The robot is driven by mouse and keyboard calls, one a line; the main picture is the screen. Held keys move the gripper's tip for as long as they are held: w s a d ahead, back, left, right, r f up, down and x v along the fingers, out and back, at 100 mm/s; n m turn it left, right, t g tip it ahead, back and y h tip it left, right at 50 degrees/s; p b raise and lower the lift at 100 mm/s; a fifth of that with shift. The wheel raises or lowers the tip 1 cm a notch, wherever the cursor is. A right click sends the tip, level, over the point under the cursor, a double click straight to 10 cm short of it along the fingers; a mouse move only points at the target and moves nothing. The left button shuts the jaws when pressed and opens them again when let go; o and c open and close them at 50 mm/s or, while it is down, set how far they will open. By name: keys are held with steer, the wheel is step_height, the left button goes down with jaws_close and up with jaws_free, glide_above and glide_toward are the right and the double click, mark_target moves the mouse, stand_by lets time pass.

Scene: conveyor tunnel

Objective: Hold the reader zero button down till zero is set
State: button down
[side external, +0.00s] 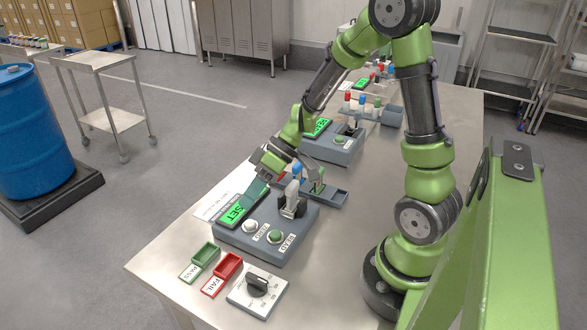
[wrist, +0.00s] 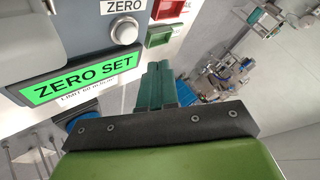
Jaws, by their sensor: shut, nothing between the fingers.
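The reader (side external: 290,232) is a grey-blue box on the steel table. Its lit green display (wrist: 80,77) reads "ZERO SET" in the wrist view; "SET" shows on the display (side external: 238,208) in the side view. The round white zero button (side external: 250,226) sits beside the green read button (side external: 275,236). The zero button also shows in the wrist view (wrist: 124,33), with nothing on it. My gripper (wrist: 158,66) has its teal fingers shut together and empty, apart from the button in the picture. In the side view my gripper (side external: 262,187) is over the display's far end.
A green pass tray (side external: 206,253) and a red fail tray (side external: 228,266) lie at the table's near left, beside a dial box (side external: 258,290). A blue-capped piece (side external: 297,170) stands at the reader's back. A second reader (side external: 330,148) stands farther along.

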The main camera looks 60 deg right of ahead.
steer(key=shift+r, duration=1.1)
steer(key=s+a+r+m+t+h, duration=0.1)
steer(key=s+r+m+t+h, duration=0.2)
steer(key=s+r+m+h, duration=0.3)
steer(key=s+r+m, duration=0.2)
steer(key=s+r, duration=0.2)
steer(key=r, duration=0.2)
steer(key=shift+s+r, duration=0.3)
steer(key=shift+r, duration=0.1)
